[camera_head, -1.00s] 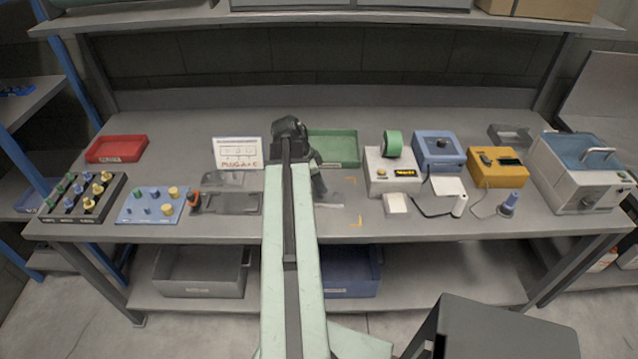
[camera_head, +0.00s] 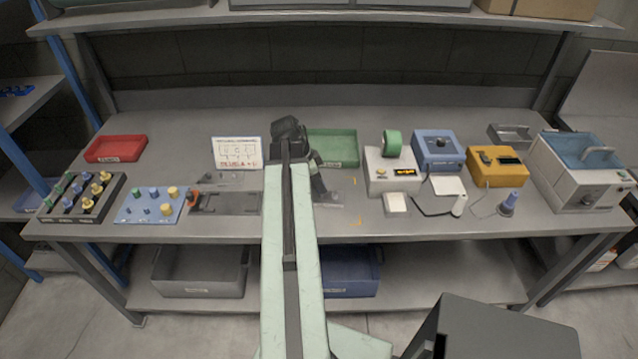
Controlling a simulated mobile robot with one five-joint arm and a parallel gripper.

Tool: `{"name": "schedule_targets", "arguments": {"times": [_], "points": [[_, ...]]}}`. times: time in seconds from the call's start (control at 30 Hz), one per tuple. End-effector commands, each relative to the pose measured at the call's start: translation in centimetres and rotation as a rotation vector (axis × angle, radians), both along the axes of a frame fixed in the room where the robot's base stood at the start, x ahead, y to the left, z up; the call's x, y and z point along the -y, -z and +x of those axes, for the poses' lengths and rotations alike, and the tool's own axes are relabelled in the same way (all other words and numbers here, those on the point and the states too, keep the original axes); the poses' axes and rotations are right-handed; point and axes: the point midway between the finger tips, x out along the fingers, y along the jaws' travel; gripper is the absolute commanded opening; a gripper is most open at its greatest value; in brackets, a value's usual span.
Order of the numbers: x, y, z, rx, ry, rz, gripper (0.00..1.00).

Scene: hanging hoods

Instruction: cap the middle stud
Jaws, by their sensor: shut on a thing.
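A blue board (camera_head: 128,215) at the left carries upright studs, some blue and some with wider yellow tops. A black rack (camera_head: 48,212) left of it holds rows of green, blue and yellow pieces. I cannot tell which stud is the middle one; my arm hides part of the bench around the gripper.
A white sign (camera_head: 237,153), red tray (camera_head: 115,149) and green tray (camera_head: 335,158) stand behind. Boxed instruments, including a yellow one (camera_head: 497,166), crowd the right. Orange corner marks flank free room right of my gripper.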

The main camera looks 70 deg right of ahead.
Motion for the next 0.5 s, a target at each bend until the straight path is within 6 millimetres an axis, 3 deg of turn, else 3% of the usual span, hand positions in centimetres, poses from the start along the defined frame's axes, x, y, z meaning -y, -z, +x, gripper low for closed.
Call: {"name": "schedule_targets", "arguments": {"times": [0.5], "points": [[-0.02,0.87,0.06,0.0,-0.001,0.0,0.0]]}}
